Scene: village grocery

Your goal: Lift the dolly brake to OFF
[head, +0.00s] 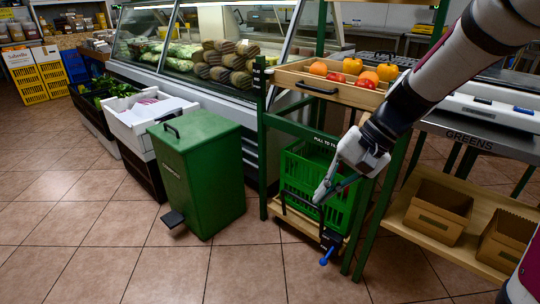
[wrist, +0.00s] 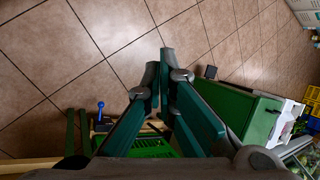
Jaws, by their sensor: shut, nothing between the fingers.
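The dolly brake is a short lever with a blue grip (head: 326,256) on a dark bracket at the front of the low wooden dolly (head: 296,221). In the head view the grip points down and outward. Its knob also shows in the wrist view (wrist: 100,105), left of the fingers. Any OFF marking is too small to read. A green crate (head: 298,185) sits on the dolly. My gripper (head: 319,199) is shut and empty, in front of the crate, above and slightly left of the brake lever. It appears apart from the lever. Its fingertips (wrist: 160,62) meet in the wrist view.
A green pedal bin (head: 205,175) stands left of the dolly. A wooden drawer (head: 325,85) with fruit juts out above the crate, between green frame posts. Cardboard boxes (head: 438,212) sit on a shelf at the right. The tiled floor in front is clear.

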